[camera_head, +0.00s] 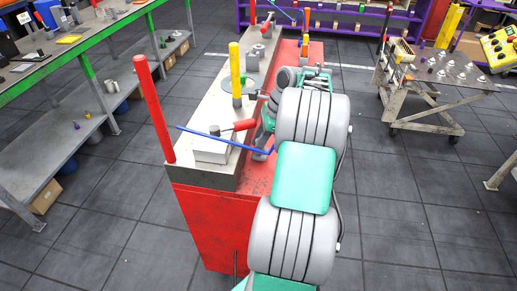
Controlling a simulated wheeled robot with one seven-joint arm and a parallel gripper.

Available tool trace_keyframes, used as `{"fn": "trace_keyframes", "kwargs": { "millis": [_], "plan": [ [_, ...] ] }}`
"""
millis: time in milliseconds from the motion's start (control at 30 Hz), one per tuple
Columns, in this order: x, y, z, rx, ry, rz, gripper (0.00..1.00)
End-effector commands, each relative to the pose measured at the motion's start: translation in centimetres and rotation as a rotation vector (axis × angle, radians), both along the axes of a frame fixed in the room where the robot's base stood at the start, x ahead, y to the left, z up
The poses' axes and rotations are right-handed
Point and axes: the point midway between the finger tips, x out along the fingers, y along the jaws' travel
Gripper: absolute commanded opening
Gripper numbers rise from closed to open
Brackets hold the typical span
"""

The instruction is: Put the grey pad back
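A pale grey block (212,150) lies near the front end of the long grey top of the red bench (205,215). It may be the grey pad, but I cannot tell for sure. My grey and green arm reaches over the right side of the bench.
A red post (154,110) stands at the bench's front left corner and a yellow post (236,75) farther back. Green-edged shelving (70,55) is on the left. A wheeled cart (432,85) is on the right. The tiled floor between is open.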

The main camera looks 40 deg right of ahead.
Motion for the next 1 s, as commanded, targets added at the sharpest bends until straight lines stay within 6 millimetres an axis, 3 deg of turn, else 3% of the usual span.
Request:
{"fn": "trace_keyframes", "kwargs": {
  "millis": [33, 100, 433, 467, 500, 700, 1000],
  "plan": [
    [-0.12, 0.07, -1.59, 0.004, 0.004, -0.001, 0.00],
    [-0.10, 0.02, -2.26, 0.003, 0.002, -0.001, 0.00],
    [-0.12, -0.02, -2.47, 0.002, 0.001, 0.000, 0.00],
    [-0.12, -0.04, -2.45, 0.002, 0.001, 0.000, 0.30],
    [-0.12, -0.03, -2.46, 0.002, 0.001, 0.000, 0.33],
    [-0.12, -0.04, -2.46, 0.002, 0.001, 0.000, 0.49],
    [-0.15, -0.11, -2.07, 0.001, 0.001, -0.001, 0.49]
  ]
}}
